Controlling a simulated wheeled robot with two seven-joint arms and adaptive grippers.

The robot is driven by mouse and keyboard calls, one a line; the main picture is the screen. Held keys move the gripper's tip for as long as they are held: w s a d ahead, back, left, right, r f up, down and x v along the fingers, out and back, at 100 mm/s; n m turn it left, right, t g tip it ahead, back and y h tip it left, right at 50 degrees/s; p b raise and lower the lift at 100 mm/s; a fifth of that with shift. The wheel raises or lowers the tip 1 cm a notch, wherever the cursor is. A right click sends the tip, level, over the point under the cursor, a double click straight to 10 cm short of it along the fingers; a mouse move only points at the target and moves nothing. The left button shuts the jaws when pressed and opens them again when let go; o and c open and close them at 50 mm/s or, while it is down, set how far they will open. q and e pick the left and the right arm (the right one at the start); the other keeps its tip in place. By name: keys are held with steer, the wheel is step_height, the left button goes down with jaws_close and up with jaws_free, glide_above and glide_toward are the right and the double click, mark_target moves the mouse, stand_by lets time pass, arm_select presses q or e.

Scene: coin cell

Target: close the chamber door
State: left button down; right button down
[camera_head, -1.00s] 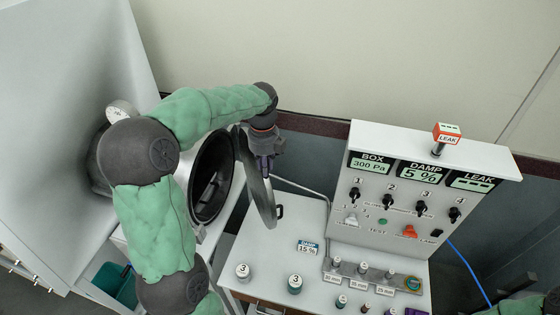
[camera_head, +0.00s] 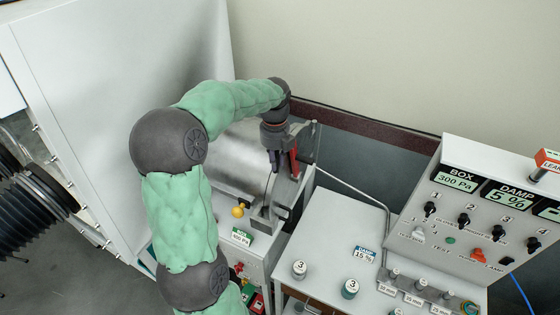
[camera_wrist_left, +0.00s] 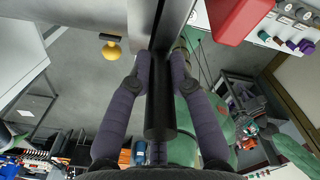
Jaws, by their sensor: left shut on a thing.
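The metal chamber (camera_head: 232,158) is a cylinder lying at the middle of the head view. Its round door (camera_head: 286,190) is at its right end, seen nearly edge-on; the dark opening does not show. I cannot tell whether a thin gap is left. My left gripper (camera_head: 283,172) is at the door's upper part. In the left wrist view its two fingers (camera_wrist_left: 160,62) are shut on a black bar-shaped handle (camera_wrist_left: 160,112). A red lever (camera_head: 294,163) stands close beside the gripper. My right gripper is not in view.
A yellow knob (camera_head: 238,211) sits on the chamber's front. A white bench (camera_head: 325,235) with small numbered containers stands to the right, below a control panel (camera_head: 460,215). A thin bent pipe (camera_head: 355,188) runs behind the bench. Black ribbed sleeves (camera_head: 45,200) are at the far left.

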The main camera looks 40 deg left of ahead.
arm_select(q)
steer(key=shift+s+a, duration=0.1)
steer(key=shift+a, duration=0.05)
steer(key=c, duration=1.4)
jaws_free()
steer(key=shift+o, duration=1.4)
steer(key=shift+a, duration=0.1)
steer(key=shift+s+a, duration=0.15)
steer(key=shift+a, duration=0.05)
steer(key=shift+d+r, duration=0.1)
steer(key=shift+d, duration=0.05)
steer(key=shift+w+r, duration=0.2)
steer(key=shift+r, duration=0.1)
step_height(320, 180, up, 11)
steer(key=shift+s+r, duration=0.1)
steer(key=shift+s, duration=0.05)
